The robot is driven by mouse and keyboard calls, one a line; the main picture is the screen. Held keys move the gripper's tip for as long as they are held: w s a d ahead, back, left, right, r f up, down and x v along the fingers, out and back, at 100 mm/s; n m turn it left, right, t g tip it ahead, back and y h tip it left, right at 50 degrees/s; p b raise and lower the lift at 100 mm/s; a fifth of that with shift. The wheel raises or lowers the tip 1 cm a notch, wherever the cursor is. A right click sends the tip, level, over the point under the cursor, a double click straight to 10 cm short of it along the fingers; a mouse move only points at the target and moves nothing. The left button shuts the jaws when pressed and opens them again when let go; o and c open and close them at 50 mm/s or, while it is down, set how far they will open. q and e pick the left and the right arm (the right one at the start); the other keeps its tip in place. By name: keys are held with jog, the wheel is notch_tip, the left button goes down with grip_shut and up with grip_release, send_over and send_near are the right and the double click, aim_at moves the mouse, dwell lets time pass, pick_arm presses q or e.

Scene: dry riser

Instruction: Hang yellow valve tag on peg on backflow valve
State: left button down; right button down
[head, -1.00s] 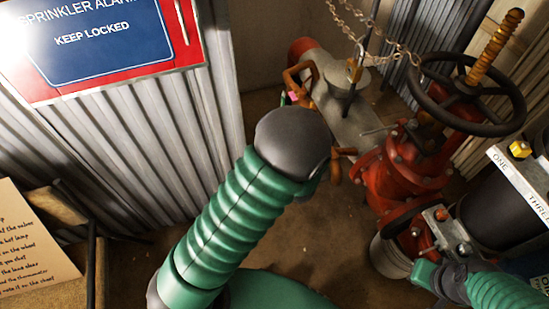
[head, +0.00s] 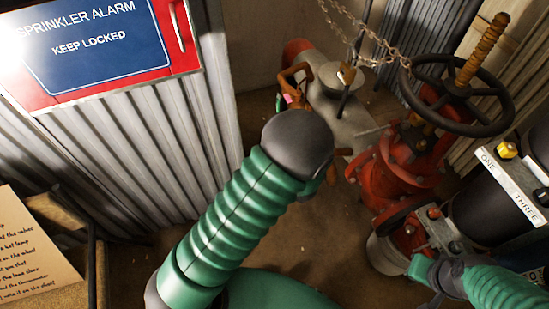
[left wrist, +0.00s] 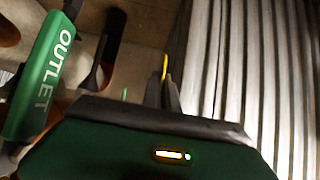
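The backflow valve (head: 343,122) is a grey pipe body with orange handles, at upper middle in the head view. A thin pale rod (head: 372,131) juts from its right side; I cannot tell whether it is the peg. My left arm reaches toward the valve, and its dark joint hides the left gripper in the head view. In the left wrist view, my left gripper (left wrist: 164,92) is shut on the yellow valve tag (left wrist: 165,66), seen edge-on as a thin strip. A green OUTLET tag (left wrist: 38,78) is close at left. I cannot make out the right gripper's fingers.
A red valve (head: 403,165) with a black handwheel (head: 457,95) stands right of the backflow valve. A chain (head: 370,40) hangs above. Small pink and green items (head: 284,100) sit by the orange handle. Corrugated metal (head: 130,165) borders the left, below the alarm sign (head: 95,40).

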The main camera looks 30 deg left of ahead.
pick_arm(q)
jog(key=shift+w+d, duration=0.1)
jog(key=c, duration=1.6)
grip_release()
